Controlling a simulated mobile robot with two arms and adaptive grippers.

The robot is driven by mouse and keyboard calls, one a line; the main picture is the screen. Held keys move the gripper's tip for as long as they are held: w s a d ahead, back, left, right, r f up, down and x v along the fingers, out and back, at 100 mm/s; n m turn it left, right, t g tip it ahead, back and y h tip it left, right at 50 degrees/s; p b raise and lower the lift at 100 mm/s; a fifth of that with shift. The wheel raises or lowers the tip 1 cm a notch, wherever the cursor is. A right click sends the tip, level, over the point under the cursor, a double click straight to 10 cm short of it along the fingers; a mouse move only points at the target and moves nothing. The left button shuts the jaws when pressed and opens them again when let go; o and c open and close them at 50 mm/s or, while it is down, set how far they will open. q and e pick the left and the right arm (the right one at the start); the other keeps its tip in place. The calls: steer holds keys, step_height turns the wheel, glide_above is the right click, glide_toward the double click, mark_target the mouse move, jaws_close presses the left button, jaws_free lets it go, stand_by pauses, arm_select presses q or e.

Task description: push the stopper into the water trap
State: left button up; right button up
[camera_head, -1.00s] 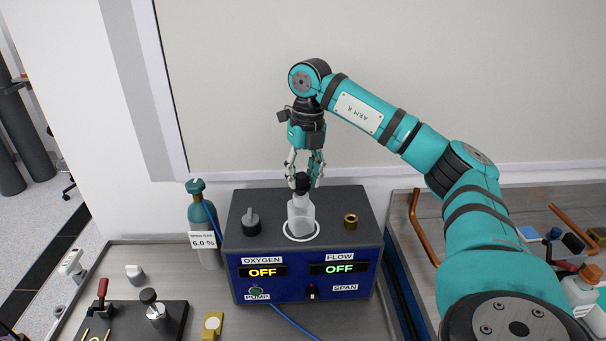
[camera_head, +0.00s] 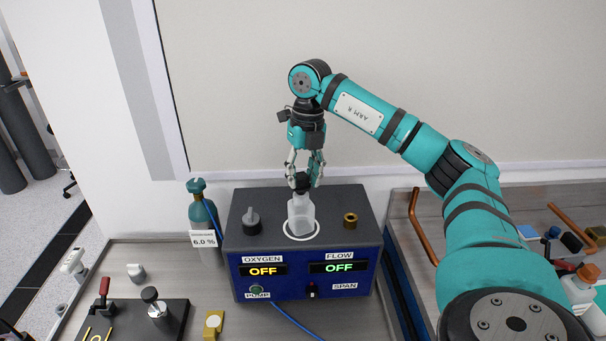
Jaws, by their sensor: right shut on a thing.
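The water trap (camera_head: 301,215) is a translucent white bottle standing upright inside a white ring on top of the dark blue analyser box (camera_head: 262,212). The black stopper (camera_head: 301,184) is at the bottle's mouth. My right gripper (camera_head: 303,180) points straight down above the bottle, its fingers shut on the stopper from both sides. How deep the stopper sits in the neck cannot be told, as the fingers partly cover it. My left gripper is not in view.
On the box top are a black knob (camera_head: 252,221) to the left and a brass fitting (camera_head: 350,219) to the right. A teal gas cylinder (camera_head: 204,222) stands left of the box. A black board (camera_head: 176,318) with clamps lies at the front left. A copper-coloured rail (camera_head: 420,230) is at the right.

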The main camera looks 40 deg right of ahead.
steer(key=shift+f+b, duration=0.6)
steer(key=shift+f, duration=0.45)
steer(key=o, duration=0.9)
steer(key=shift+r, duration=0.1)
steer(key=r, duration=1.2)
steer(key=shift+s+d, duration=0.1)
steer(key=shift+d, duration=0.3)
steer(key=shift+f, duration=0.15)
